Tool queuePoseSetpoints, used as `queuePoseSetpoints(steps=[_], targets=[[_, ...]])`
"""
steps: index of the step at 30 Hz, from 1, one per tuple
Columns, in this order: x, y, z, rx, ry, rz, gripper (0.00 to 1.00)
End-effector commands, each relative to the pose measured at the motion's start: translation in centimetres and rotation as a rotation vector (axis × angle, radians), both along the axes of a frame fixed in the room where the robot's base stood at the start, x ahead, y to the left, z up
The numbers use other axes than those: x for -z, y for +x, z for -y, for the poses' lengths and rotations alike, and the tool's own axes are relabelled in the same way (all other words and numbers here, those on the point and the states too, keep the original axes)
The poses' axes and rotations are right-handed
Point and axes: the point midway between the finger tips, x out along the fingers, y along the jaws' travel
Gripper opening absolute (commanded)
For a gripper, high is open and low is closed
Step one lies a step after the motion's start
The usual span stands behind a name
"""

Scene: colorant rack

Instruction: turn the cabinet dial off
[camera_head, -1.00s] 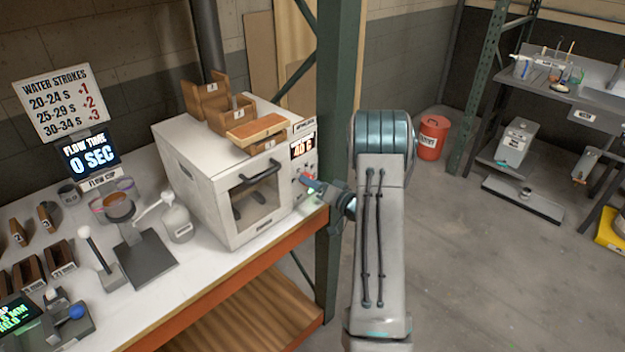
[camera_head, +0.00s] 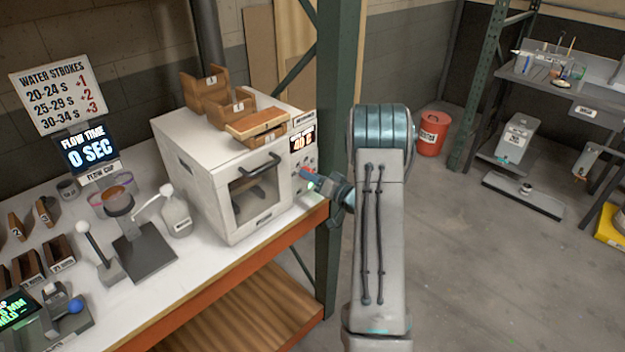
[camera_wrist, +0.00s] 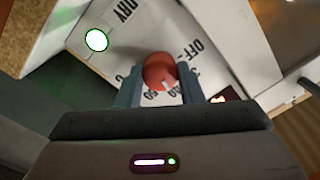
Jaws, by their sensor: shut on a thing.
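The white cabinet (camera_head: 235,190) stands on the bench, with a lit "40 C" display (camera_head: 303,143) on its right-hand panel. The red dial (camera_wrist: 159,71) is on that panel, with a pale pointer mark on it. Around it the wrist view shows the printed word OFF and partly hidden numbers. My gripper (camera_wrist: 160,88) has a finger on either side of the dial and is shut on it. In the head view my gripper (camera_head: 312,180) is at the panel's lower right, and it largely covers the dial there.
A round green-rimmed light (camera_wrist: 96,40) sits near the dial. Wooden holders (camera_head: 235,110) stand on the cabinet top. A green post (camera_head: 338,150) rises close behind my gripper. A white bottle (camera_head: 176,212) stands left of the cabinet. The floor to the right is mostly clear.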

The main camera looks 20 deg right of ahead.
Motion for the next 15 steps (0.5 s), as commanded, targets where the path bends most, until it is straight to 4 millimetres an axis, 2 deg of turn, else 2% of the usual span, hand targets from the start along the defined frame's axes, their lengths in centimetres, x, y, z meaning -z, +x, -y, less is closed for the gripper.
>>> queuePoseSetpoints(steps=[15], targets=[[0.64, 0.02, 0.04, 0.002, -0.399, 0.151, 0.11]])
